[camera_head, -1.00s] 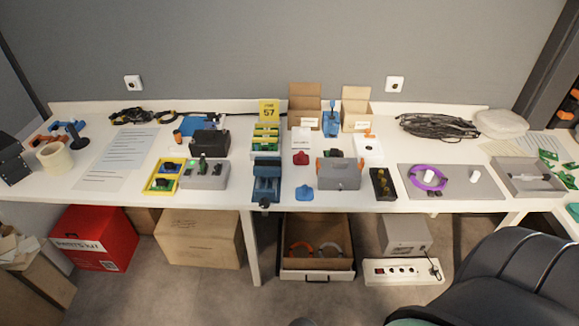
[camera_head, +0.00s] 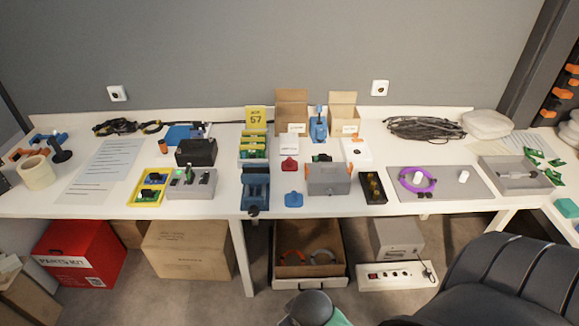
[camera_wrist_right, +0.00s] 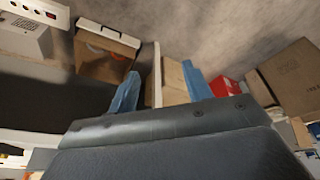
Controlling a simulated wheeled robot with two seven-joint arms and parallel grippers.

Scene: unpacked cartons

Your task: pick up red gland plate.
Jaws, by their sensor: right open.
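The red gland plate (camera_head: 289,164) is a small red piece lying on the white table, near the middle in the head view. A similar blue piece (camera_head: 293,199) lies in front of it, near the table's front edge. My right gripper (camera_wrist_right: 160,90) shows in the right wrist view with its two blue fingers apart and nothing between them. It is away from the red plate, with the floor and the cartons under the table behind it. The red plate is not visible in the wrist view. My left gripper is in neither view.
A blue vise-like fixture (camera_head: 255,187) stands left of the red plate and a grey box (camera_head: 328,180) stands right of it. A white box (camera_head: 285,146) stands behind it. The table's front edge (camera_head: 320,212) is close.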

